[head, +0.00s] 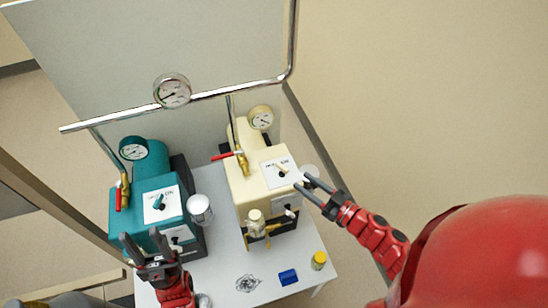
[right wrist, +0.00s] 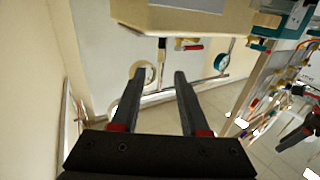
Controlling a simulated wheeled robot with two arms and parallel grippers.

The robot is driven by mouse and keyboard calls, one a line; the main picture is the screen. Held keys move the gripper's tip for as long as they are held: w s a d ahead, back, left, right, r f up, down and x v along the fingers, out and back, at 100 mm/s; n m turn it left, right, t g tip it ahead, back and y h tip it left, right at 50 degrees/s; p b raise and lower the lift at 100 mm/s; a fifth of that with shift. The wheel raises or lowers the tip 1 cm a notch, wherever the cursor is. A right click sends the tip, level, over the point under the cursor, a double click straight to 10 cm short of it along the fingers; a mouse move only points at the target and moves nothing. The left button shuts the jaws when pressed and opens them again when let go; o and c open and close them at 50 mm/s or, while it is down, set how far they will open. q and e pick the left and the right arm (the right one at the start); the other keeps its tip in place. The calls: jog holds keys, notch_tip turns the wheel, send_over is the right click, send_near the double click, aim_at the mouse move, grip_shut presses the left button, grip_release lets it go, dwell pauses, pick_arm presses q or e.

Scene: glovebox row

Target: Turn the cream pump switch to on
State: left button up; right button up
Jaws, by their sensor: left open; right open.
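The cream pump (head: 243,190) stands on the white table, right of the teal pump. Its switch (head: 281,170) is a small pale lever on a white plate on the pump's sloping face. The lever slants toward the upper left; the plate's lettering is too small to read. My right gripper (head: 302,183) is open and empty, just right of the plate and apparently apart from the switch. In the right wrist view the gripper (right wrist: 160,74) points past the cream pump body (right wrist: 190,20); the lever cannot be made out there. My left gripper (head: 141,237) is open and empty in front of the teal pump.
The teal pump (head: 150,190) has a similar switch plate. A red-handled valve (head: 228,155) and gauge (head: 260,117) rise behind the cream pump. A glass jar (head: 256,222) hangs at its front. A blue block (head: 288,277) and yellow jar (head: 319,260) lie on the table (head: 222,270).

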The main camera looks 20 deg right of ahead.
aim_at(282, 168)
jog(key=p+x, duration=0.3)
jog(key=x, duration=0.9)
jog(key=shift+w+r, duration=0.1)
jog(key=shift+r, duration=0.05)
jog(key=shift+w+a, duration=0.2)
grip_shut()
